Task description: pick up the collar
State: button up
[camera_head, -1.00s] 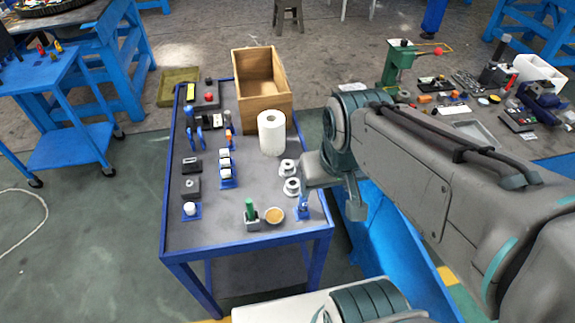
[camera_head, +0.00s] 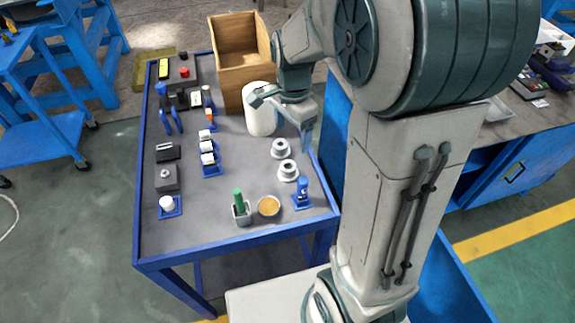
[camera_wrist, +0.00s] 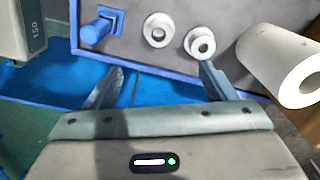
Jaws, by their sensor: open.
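Two pale grey ring-shaped parts with centre holes lie on the right side of the blue-framed table (camera_head: 235,205); I cannot tell which is the collar. The farther ring (camera_head: 282,148) looks like a flanged hub, and it shows in the wrist view (camera_wrist: 200,43). The nearer ring (camera_head: 288,170) lies beside it, apart, and also shows in the wrist view (camera_wrist: 159,29). My gripper (camera_head: 284,120) is open and empty near the table's right edge, above the rings. In the wrist view, my gripper (camera_wrist: 162,68) has its right fingertip overlapping the picture just below the farther ring.
A white paper roll (camera_head: 260,118) stands just behind the rings, close to my gripper. A wooden box (camera_head: 243,88) stands behind it. A small blue stand (camera_head: 302,193) is in front of the rings. A green-handled item (camera_head: 240,208) and a tan round dish (camera_head: 268,206) are nearer the front edge.

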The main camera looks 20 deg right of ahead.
send_over(288, 167)
jog(key=f, duration=0.7)
jog(key=shift+s+a+f+b, duration=0.1)
jog(key=shift+s+f+b, duration=0.1)
jog(key=shift+s+b, duration=0.2)
jog(key=shift+s+a+f, duration=0.1)
jog(key=shift+s+f, duration=0.05)
jog(key=shift+f, duration=2.75)
jog(key=c, duration=1.2)
jog(key=shift+c, duration=1)
jog(key=shift+r, duration=0.15)
